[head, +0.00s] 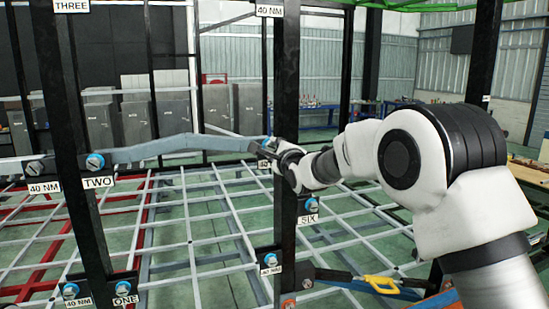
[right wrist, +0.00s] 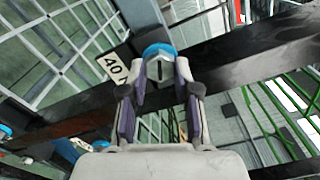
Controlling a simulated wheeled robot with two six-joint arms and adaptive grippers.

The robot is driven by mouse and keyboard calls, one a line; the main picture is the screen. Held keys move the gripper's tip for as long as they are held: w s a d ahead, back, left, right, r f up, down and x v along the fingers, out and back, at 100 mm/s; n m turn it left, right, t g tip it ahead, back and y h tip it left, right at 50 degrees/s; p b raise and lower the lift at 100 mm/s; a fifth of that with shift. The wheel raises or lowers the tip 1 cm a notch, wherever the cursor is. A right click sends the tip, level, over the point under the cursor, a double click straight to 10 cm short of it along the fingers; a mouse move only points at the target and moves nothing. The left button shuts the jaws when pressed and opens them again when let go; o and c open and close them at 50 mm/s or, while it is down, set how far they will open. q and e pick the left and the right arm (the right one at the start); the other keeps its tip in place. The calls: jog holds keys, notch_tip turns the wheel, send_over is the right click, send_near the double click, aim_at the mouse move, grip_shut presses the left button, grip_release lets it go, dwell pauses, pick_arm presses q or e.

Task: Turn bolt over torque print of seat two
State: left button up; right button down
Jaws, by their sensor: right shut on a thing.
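The seat marked TWO (head: 97,182) is on the dark post at left, with a blue-ringed bolt (head: 95,161) above its label. A second bolt (head: 35,167) sits to its left above a 40 NM print (head: 44,187). My right gripper (head: 283,158) is at the middle dark post, away from that label. A print reading 40 (right wrist: 113,68) is just left of this bolt. My left gripper is not in view.
A grey bar (head: 185,145) spans from the left post to the middle post (head: 287,80). Bolts stand at SIX (head: 311,206) and ONE (head: 125,288). A blue strut with a yellow handle (head: 381,284) is low right. A pale grid lies behind.

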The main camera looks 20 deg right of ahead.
jog(key=n+b, duration=0.2)
jog(key=n, duration=0.2)
jog(key=shift+r+n, duration=0.15)
jog(key=shift+n, duration=0.15)
jog(key=n+b, duration=0.2)
jog(key=n, duration=0.2)
jog(key=shift+s+r+n, duration=0.1)
jog(key=shift+r+n, duration=0.05)
jog(key=shift+n, duration=0.15)
jog(key=n+b, duration=0.2)
jog(key=n, duration=0.2)
jog(key=n+b, duration=0.1)
jog(key=n, duration=0.4)
jog(key=shift+r+b, duration=0.1)
jog(key=shift+b, duration=0.3)
jog(key=n+b, duration=0.1)
jog(key=n, duration=0.2)
jog(key=shift+a+n+b, duration=0.1)
jog(key=shift+n+b, duration=0.2)
jog(key=n+b, duration=0.2)
jog(key=n, duration=0.2)
jog(key=n+b, duration=0.2)
jog(key=n, duration=0.2)
jog(key=shift+a, duration=0.1)
jog(key=shift+n+b, duration=0.5)
jog(key=shift+n, duration=0.7)
